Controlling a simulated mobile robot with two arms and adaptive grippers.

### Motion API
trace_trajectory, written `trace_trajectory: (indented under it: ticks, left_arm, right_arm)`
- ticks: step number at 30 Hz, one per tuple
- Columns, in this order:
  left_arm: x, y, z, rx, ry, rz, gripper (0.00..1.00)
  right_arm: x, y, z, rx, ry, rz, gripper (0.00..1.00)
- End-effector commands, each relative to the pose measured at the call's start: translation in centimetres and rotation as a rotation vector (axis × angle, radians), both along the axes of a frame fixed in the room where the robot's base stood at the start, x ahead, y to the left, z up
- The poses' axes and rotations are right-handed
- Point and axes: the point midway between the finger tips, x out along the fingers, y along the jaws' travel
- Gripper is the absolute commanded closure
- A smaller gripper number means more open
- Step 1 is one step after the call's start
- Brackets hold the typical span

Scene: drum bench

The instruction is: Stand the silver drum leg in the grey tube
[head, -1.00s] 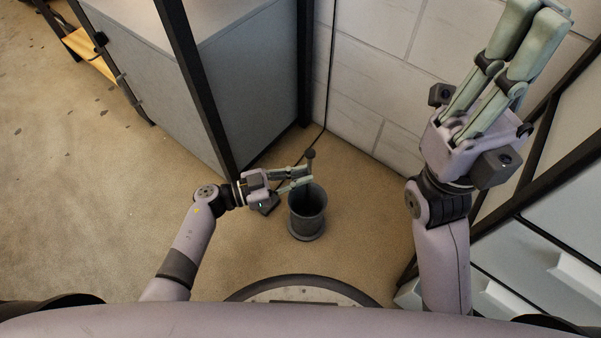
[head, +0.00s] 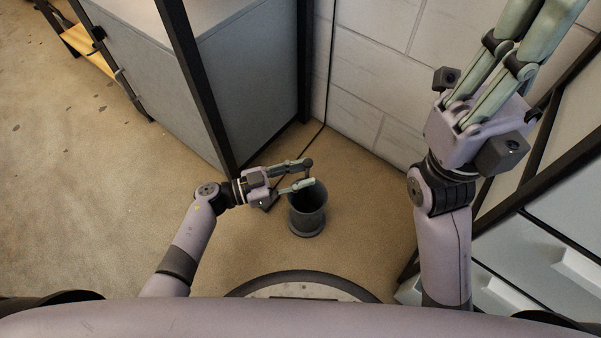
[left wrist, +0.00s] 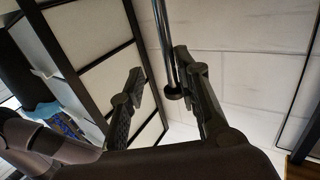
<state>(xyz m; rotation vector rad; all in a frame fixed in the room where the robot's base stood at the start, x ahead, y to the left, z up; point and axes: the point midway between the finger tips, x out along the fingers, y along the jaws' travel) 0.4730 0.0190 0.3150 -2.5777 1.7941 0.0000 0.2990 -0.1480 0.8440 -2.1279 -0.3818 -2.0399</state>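The grey tube (head: 308,220) stands upright on the floor in the middle of the head view. My left gripper (head: 305,174) is open over its mouth, its two fingers spread. The silver drum leg's dark end knob (head: 308,162) shows by the upper finger. In the left wrist view the silver leg (left wrist: 164,38) runs down to its dark end beside the right-hand finger; the left-hand finger is apart from it. The leg's other end is hidden, so I cannot tell how deep it sits. My right gripper (head: 522,48) is raised at upper right, its fingertips cut off.
A grey cabinet (head: 235,90) with a black frame post (head: 196,85) stands behind my left arm. A pale block wall (head: 385,80) rises behind the tube. A black-framed drawer unit (head: 520,255) is at right. Open floor (head: 80,200) lies at left.

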Motion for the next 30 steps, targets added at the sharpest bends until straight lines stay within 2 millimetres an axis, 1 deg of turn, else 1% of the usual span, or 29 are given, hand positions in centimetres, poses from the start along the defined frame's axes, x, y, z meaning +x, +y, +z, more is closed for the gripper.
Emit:
trace_trajectory:
  ticks: [8, 11, 14, 24, 27, 30]
  left_arm:
    - [0.0, 0.0, 0.0, 0.0, 0.0, 0.0, 0.68]
    - [-0.2, 0.5, 0.0, 0.001, 0.0, 0.001, 0.68]
    - [-0.6, 1.8, -0.1, 0.004, 0.0, 0.001, 0.68]
    - [-3.1, 8.4, -0.1, 0.004, 0.001, -0.001, 0.68]
    - [-3.6, 9.8, -0.1, 0.002, 0.001, -0.001, 0.68]
    - [-4.0, 10.7, 0.0, 0.002, 0.001, 0.0, 0.68]
  right_arm:
    - [0.0, 0.0, 0.0, 0.0, 0.0, 0.0, 1.0]
    - [0.0, 0.0, 0.0, 0.0, 0.0, 0.0, 1.0]
    - [0.0, 0.0, 0.0, 0.0, 0.0, 0.0, 1.0]
    - [0.0, 0.0, 0.0, 0.0, 0.0, 0.0, 1.0]
    - [0.0, 0.0, 0.0, 0.0, 0.0, 0.0, 1.0]
    - [0.0, 0.0, 0.0, 0.0, 0.0, 0.0, 1.0]
